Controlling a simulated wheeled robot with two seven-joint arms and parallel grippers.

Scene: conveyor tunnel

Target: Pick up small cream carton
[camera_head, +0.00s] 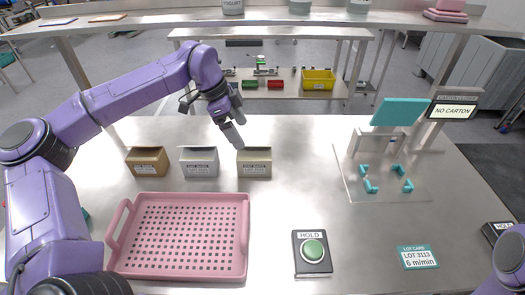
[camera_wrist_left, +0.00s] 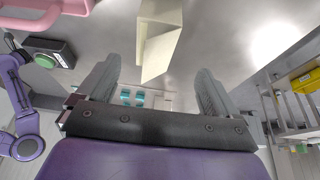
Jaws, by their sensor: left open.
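A small cream carton (camera_head: 254,164) stands upright on the metal table, the rightmost of a row of three cartons. A pale cream carton, apparently the same one, shows in the left wrist view (camera_wrist_left: 158,40), ahead of and between my fingers. My left gripper (camera_head: 238,127) is open and empty, above and just behind the carton, seemingly apart from it. The label on its front is too small to read surely. My right gripper is not visible; only part of my right arm shows at the lower right.
A grey-white carton (camera_head: 199,162) and a brown carton (camera_head: 147,161) stand left of the cream one. A pink perforated tray (camera_head: 243,268) lies in front. A HOLD button (camera_head: 313,252), a lot card (camera_head: 417,257) and a teal fixture (camera_head: 388,113) stand to the right. The table's middle is clear.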

